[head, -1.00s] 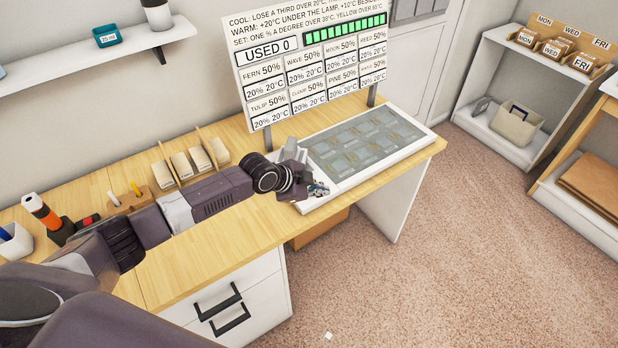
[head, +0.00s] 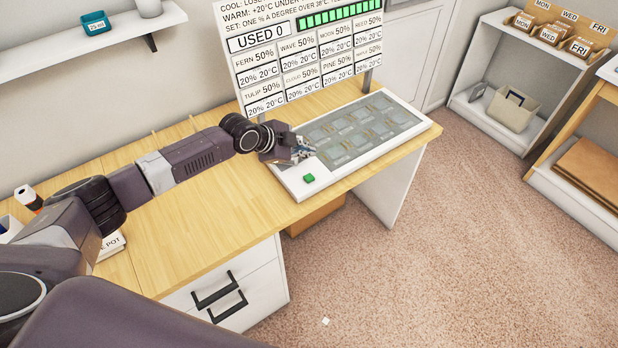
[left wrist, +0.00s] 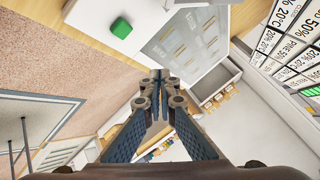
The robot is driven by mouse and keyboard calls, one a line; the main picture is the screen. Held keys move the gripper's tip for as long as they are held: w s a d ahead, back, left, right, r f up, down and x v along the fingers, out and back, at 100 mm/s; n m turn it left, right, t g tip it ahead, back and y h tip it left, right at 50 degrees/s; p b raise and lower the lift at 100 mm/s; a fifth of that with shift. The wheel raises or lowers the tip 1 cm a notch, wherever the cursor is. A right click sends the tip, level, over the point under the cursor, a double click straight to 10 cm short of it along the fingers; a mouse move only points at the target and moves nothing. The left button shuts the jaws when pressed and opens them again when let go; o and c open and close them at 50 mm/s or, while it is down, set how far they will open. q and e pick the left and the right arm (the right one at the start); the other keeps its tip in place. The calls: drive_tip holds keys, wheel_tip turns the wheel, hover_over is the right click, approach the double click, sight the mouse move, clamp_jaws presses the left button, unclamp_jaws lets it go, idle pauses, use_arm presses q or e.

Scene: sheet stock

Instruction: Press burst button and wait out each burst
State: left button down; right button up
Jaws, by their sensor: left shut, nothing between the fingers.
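The green burst button (head: 309,178) sits on the near left corner of the white tray unit (head: 349,168) on the desk. It also shows at the upper left in the left wrist view (left wrist: 121,28). My left gripper (head: 305,150) is over the tray unit's left part, just behind the button in the head view and apart from it. Its fingers (left wrist: 158,85) are shut and empty. The grey panel (head: 365,130) beside the button holds several pale packets. The board (head: 300,60) behind reads USED 0, with a full green bar (head: 338,14). My right gripper is not in view.
The wooden desk (head: 215,225) is clear in front of the arm. Racks behind my left arm are mostly hidden. A shelf with MON, WED and FRI boxes (head: 549,36) and a beige bin (head: 512,108) stands at the right. Carpet (head: 420,270) is open.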

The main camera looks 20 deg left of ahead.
sight(307, 178)
use_arm(q)
wheel_tip(307, 178, down, 8)
drive_tip(key=b, duration=0.5)
drive_tip(key=shift+b, duration=0.35)
drive_tip(key=shift+r, duration=0.1)
idle(0.8)
drive_tip(key=shift+f+b, duration=0.35)
drive_tip(key=shift+f, duration=0.1)
